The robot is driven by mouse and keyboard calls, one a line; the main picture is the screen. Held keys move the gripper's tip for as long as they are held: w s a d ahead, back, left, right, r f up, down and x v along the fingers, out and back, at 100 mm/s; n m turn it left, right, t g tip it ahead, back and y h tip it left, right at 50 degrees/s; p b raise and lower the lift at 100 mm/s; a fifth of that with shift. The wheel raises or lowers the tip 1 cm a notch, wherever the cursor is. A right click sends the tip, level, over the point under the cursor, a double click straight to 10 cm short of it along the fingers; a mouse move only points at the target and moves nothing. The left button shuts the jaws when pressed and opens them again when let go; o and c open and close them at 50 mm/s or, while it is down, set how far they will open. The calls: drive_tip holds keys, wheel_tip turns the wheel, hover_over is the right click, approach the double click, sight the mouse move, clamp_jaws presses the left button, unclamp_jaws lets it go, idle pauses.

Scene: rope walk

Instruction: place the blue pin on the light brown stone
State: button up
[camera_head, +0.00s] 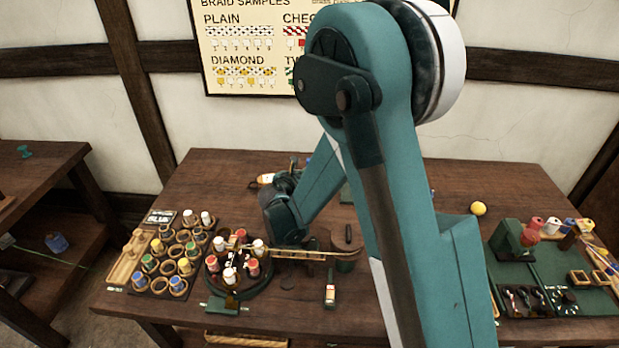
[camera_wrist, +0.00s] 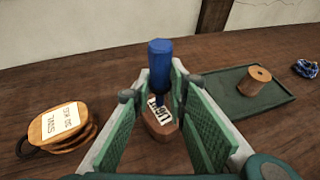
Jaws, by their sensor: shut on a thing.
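The blue pin (camera_wrist: 160,62) stands upright between the far ends of my gripper's green-padded fingers (camera_wrist: 160,90) in the wrist view. My gripper is shut on it. A brown stone (camera_wrist: 158,127) with a white lettered label lies directly below the pin, between the fingers. The pin's lower end is narrow and overlaps the label in the picture; I cannot tell whether it touches the stone. In the head view my own arm largely hides the gripper, and the pin and stone cannot be made out clearly.
A green tray (camera_wrist: 235,100) holding a wooden spool (camera_wrist: 254,80) lies to the right, with a blue coil (camera_wrist: 306,68) beyond. In the head view, a round braiding stand (camera_head: 238,285) with several bobbins stands front left.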

drive_tip(key=shift+f, duration=0.6)
drive_tip(key=shift+f, duration=0.2)
drive_tip(key=o, duration=0.8)
drive_tip(key=shift+r, duration=0.1)
drive_tip(key=shift+r, duration=0.15)
drive_tip(key=p+v, duration=0.1)
drive_tip(key=v, duration=1.1)
drive_tip(key=shift+p, duration=0.3)
